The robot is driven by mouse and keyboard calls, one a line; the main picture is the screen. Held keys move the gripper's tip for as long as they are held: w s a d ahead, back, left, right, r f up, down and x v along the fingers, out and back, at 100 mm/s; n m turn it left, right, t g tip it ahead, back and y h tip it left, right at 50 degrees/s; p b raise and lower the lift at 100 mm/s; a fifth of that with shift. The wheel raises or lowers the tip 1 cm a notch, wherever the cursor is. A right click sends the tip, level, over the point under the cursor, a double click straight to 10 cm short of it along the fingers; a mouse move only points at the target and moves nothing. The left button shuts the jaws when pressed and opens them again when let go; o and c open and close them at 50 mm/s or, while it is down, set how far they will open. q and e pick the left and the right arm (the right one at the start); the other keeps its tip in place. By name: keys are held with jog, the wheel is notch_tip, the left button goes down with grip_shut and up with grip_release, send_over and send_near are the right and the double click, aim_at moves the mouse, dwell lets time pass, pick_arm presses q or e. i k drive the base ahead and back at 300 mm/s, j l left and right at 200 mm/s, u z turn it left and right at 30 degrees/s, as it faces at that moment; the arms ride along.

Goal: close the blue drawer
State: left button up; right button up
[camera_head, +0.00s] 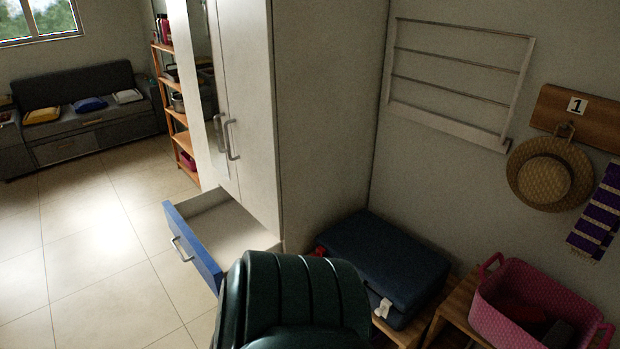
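The blue drawer (192,245) is pulled out at the bottom of a tall white wardrobe (245,110) in the head view. Its blue front faces left and has a pale handle (181,249). The inside of the drawer shows light and empty where I can see it. A dark green ribbed shape in the foreground hides the near lower end of the drawer. The wardrobe doors above look shut. Neither my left gripper nor my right gripper is in view.
Open tiled floor (100,260) lies left of the drawer. A dark blue suitcase (385,262) lies on a low wooden bench right of the wardrobe, near a pink basket (530,300). An orange shelf (177,120) and a grey sofa (80,110) stand farther back.

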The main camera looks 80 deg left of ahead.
aim_at(214, 230)
jog(key=u, duration=0.45)
jog(key=l+u, duration=0.15)
jog(key=u, duration=0.75)
jog(key=l+u, duration=0.15)
jog(key=u, duration=0.7)
jog(key=k+l+u, duration=0.1)
jog(key=u, duration=1.25)
jog(key=i+j+z, duration=0.15)
jog(key=i, duration=0.3)
jog(key=i+j+z, duration=0.15)
jog(key=i, duration=0.3)
jog(key=i+j+z, duration=0.2)
jog(key=i, duration=0.25)
jog(key=i+j+z, duration=0.15)
jog(key=i, duration=0.25)
jog(key=j, duration=0.1)
